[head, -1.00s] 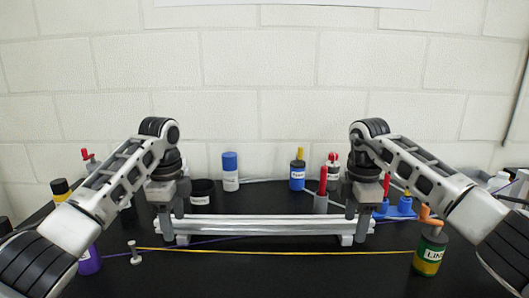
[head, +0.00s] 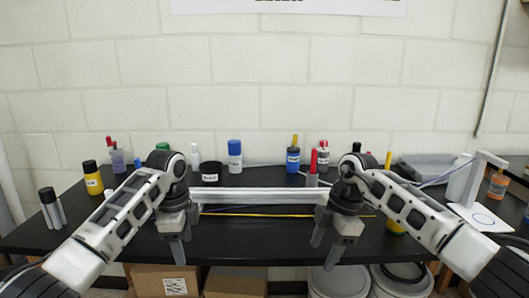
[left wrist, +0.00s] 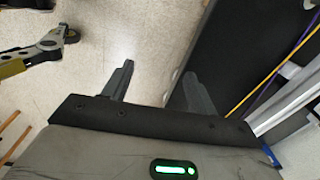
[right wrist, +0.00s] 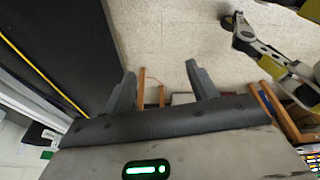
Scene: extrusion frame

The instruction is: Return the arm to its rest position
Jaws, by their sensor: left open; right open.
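My left gripper (head: 177,252) is open and empty, pointing down in front of the left end of the white extrusion bar (head: 258,195). My right gripper (head: 328,248) is open and empty in front of the bar's right end. The bar lies across the black table, its ends partly hidden by my arms. In the left wrist view, the open fingers (left wrist: 158,88) hang over the pale floor and table edge, with the bar (left wrist: 282,100) off to the right. In the right wrist view, the fingers (right wrist: 160,90) are apart with floor between them.
The black table (head: 270,246) holds a blue-capped bottle (head: 235,158), a black cup (head: 211,174) and a blue bottle (head: 293,160) behind the bar. A yellow bottle (head: 93,178) stands left, a white stand (head: 470,185) right. Cardboard boxes (head: 165,281) and white buckets (head: 340,283) sit below.

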